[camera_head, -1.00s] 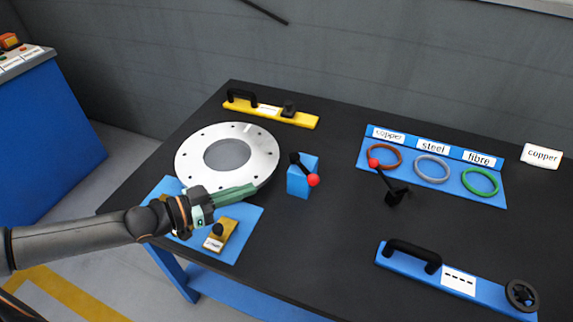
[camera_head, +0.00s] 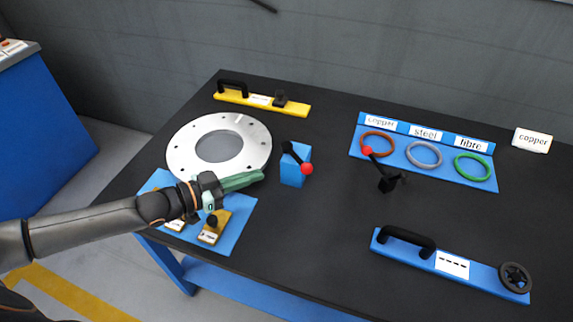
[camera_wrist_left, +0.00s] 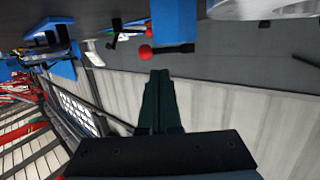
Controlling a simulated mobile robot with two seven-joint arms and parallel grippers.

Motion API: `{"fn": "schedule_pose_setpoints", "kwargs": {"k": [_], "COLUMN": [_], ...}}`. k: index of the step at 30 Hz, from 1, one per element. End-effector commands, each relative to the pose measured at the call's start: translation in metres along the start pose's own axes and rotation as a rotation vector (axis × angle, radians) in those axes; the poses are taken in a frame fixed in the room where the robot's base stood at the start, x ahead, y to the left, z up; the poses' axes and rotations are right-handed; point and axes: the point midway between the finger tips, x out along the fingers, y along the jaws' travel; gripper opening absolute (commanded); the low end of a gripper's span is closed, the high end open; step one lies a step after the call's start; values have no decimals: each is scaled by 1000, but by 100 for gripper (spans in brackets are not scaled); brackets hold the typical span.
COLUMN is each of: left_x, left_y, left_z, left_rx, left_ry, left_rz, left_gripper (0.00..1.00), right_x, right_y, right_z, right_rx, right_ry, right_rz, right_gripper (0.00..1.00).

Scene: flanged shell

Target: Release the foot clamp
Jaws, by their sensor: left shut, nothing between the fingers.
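A blue block with a black lever and red ball (camera_head: 306,168) stands right of the silver flange ring (camera_head: 180,158); it looks like a clamp, but I cannot tell if it is the foot clamp. A second black lever with a red ball (camera_head: 367,151) stands on a black foot (camera_head: 389,184) farther right. My left gripper (camera_head: 262,177) is shut and empty, just left of and in front of the blue block, apart from it. In the left wrist view the shut fingers (camera_wrist_left: 160,90) point toward a red ball (camera_wrist_left: 145,52). My right gripper is not in view.
A blue mat (camera_head: 232,236) with small brass-coloured blocks lies under my left arm. A yellow handled bar (camera_head: 232,97) lies at the back. A blue tray (camera_head: 412,159) holds brown, grey and green rings. A blue handled bar (camera_head: 400,250) with a wheel lies front right.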

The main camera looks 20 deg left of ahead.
Motion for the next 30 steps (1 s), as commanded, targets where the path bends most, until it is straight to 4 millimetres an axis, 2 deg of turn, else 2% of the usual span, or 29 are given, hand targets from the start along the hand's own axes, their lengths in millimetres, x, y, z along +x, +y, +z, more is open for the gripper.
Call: {"fn": "schedule_pose_setpoints", "kwargs": {"k": [9,16,21,30], "left_x": [53,86,97,98], "left_y": [0,0,0,0], "left_z": [-2,-2,-1,0], "left_rx": [0,0,1,1], "left_ry": [5,2,0,-1], "left_rz": [1,1,0,0], "left_gripper": [0,0,0,0], "right_x": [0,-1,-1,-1], "right_y": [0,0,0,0], "right_z": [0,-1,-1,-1], "right_rx": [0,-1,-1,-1], "right_ry": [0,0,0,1], "right_rz": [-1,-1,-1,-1], "right_gripper": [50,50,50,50]}}
